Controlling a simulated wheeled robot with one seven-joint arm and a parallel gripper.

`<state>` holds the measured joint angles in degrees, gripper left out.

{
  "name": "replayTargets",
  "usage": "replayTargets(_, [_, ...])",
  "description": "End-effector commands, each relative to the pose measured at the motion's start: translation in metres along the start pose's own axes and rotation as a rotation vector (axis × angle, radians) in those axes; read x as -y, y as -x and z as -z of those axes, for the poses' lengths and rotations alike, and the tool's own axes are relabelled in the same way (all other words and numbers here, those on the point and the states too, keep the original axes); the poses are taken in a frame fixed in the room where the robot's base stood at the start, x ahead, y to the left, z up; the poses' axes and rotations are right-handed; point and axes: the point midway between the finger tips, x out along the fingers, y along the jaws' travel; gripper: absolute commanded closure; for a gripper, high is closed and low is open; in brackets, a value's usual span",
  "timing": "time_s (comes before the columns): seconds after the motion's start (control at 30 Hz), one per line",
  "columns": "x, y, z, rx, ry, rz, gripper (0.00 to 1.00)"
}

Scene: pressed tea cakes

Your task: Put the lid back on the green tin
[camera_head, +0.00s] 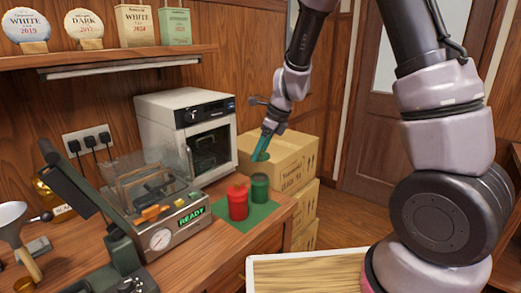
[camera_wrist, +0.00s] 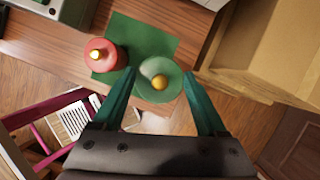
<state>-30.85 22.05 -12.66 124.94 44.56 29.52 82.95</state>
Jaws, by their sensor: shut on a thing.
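My gripper (camera_head: 264,148) is shut on the green lid (camera_head: 262,156) and holds it in the air above and slightly right of the green tin (camera_head: 260,188). In the wrist view the round lid (camera_wrist: 168,72), with its gold knob (camera_wrist: 160,82), sits between the two teal fingertips of my gripper (camera_wrist: 160,78). The green tin stands upright on a green mat (camera_head: 228,220); it is not clearly visible in the wrist view, where the lid covers much of that area. A red tin (camera_head: 238,203) stands close left of it, and its gold-knobbed lid shows in the wrist view (camera_wrist: 108,60).
Cardboard boxes (camera_head: 282,165) are stacked right of the counter, close to my gripper; an open one shows in the wrist view (camera_wrist: 262,45). A white oven (camera_head: 165,122) stands behind the tins. A machine with a READY display (camera_head: 191,216) stands left of the mat.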

Motion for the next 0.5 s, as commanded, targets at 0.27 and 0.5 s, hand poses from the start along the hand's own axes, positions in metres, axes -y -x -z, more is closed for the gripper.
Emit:
replayTargets(0.27, [-0.002,-0.007,0.001,-0.001,-0.052,0.018,0.78])
replayTargets(0.5, [-0.002,-0.028,0.011,-0.002,-0.051,0.017,0.78])
